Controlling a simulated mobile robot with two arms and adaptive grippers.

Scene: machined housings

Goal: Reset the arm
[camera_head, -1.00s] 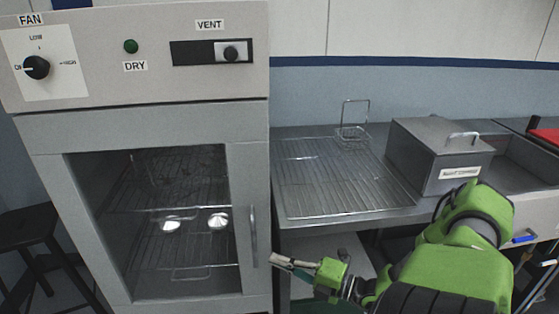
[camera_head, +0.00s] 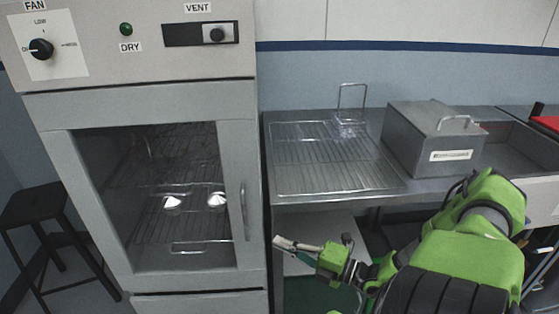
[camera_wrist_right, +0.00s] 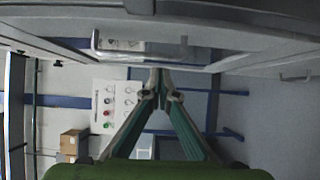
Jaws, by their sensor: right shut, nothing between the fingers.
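My right arm is green and comes in from the lower right of the head view. Its gripper (camera_head: 284,243) is shut and empty, just right of the drying cabinet's door handle (camera_head: 243,212) and apart from it as far as the picture shows. In the right wrist view the two fingers (camera_wrist_right: 159,78) meet at their tips with nothing between them. The drying cabinet (camera_head: 150,105) stands at the left with its glazed door closed. Two shiny metal parts (camera_head: 172,202) (camera_head: 216,200) sit on a rack inside. My left gripper is not in view.
A steel counter (camera_head: 300,197) right of the cabinet carries a wire rack (camera_head: 335,160), a small wire basket (camera_head: 350,128) and a lidded grey metal box (camera_head: 415,150). A black stool (camera_head: 40,205) stands at the far left. A shelf lies below the counter.

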